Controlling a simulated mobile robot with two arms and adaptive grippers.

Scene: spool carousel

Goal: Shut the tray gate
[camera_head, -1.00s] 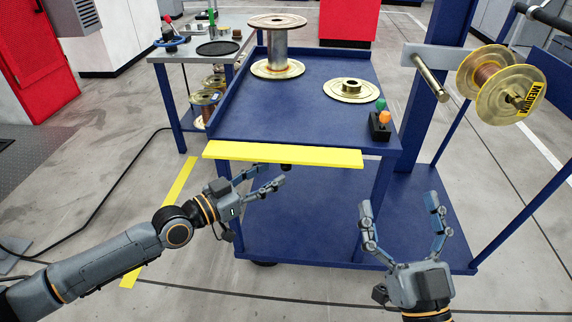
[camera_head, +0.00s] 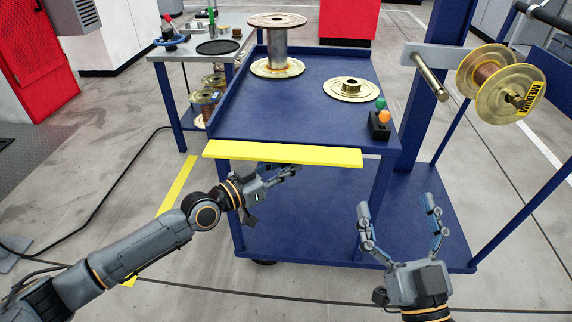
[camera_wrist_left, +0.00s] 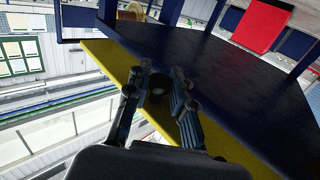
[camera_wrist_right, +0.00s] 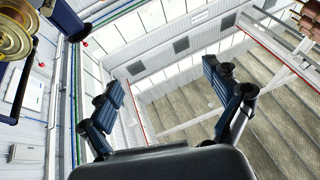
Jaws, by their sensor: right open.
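The tray gate (camera_head: 283,154) is a yellow plate along the front edge of the blue tray (camera_head: 300,118), sticking outward and roughly flat. The left wrist view looks up at the yellow gate's underside (camera_wrist_left: 108,58). There a short black knob (camera_wrist_left: 157,84) shows between the two left fingers (camera_wrist_left: 160,78), which stand a small gap apart. I cannot tell whether they touch it. My right gripper (camera_head: 398,210) is open and empty, right of the cart's front; its fingers are wide apart in its wrist view (camera_wrist_right: 165,85).
A tall spool (camera_head: 277,45) and a flat gold spool (camera_head: 351,89) stand on the tray. A button box (camera_head: 379,124) sits at its right front corner. A spool marked MEDIUM (camera_head: 500,85) hangs at the right. The lower blue shelf (camera_head: 300,225) is bare.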

